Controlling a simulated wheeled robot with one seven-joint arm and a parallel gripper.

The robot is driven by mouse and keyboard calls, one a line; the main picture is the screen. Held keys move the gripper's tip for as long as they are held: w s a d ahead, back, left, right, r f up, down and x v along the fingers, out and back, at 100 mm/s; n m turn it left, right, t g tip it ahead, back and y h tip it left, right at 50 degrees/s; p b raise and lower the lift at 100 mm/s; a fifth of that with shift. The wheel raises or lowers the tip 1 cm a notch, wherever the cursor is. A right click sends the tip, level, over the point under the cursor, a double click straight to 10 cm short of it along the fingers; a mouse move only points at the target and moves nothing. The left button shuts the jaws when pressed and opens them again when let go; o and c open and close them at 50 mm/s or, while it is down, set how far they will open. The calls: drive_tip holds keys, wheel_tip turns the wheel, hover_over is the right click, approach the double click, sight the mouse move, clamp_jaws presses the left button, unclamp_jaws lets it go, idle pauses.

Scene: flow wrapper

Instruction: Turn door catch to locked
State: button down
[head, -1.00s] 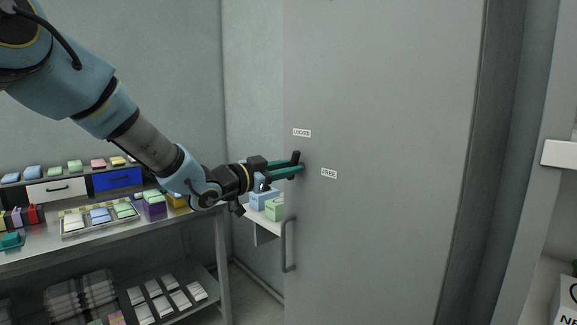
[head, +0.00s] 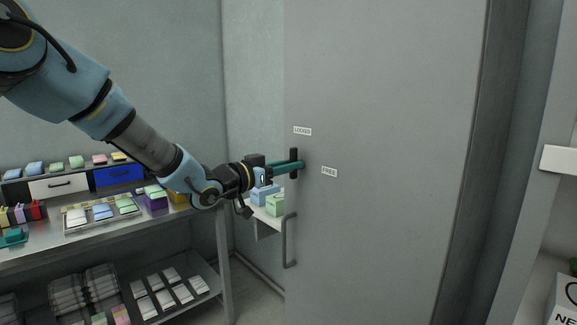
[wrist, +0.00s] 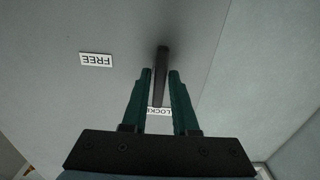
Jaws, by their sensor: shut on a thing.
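The door catch (head: 293,153) is a small dark bar on the grey door (head: 390,110). It stands about upright in the head view, just left of the LOCKED label (head: 302,131) and FREE label (head: 329,172). My gripper (head: 298,166) has its teal fingers at the catch and is shut on it. In the wrist view the catch (wrist: 162,56) lies between the two fingertips (wrist: 160,74). Its lower end there points at the LOCKED label (wrist: 161,112), which is partly hidden by a finger; the FREE label (wrist: 96,60) is off to the left.
A door handle (head: 289,240) sits below the catch. A metal bench (head: 190,220) with trays and coloured boxes stands at the left. Green and blue boxes (head: 275,205) rest on a ledge behind my gripper. A white shelf edge (head: 560,158) is at the right.

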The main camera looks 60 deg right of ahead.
drive_tip(key=c, duration=0.7)
unclamp_jaws()
drive_tip(key=b+v, duration=0.3)
drive_tip(key=v, duration=0.7)
drive_tip(key=shift+a, duration=0.4)
drive_tip(key=shift+w, duration=0.1)
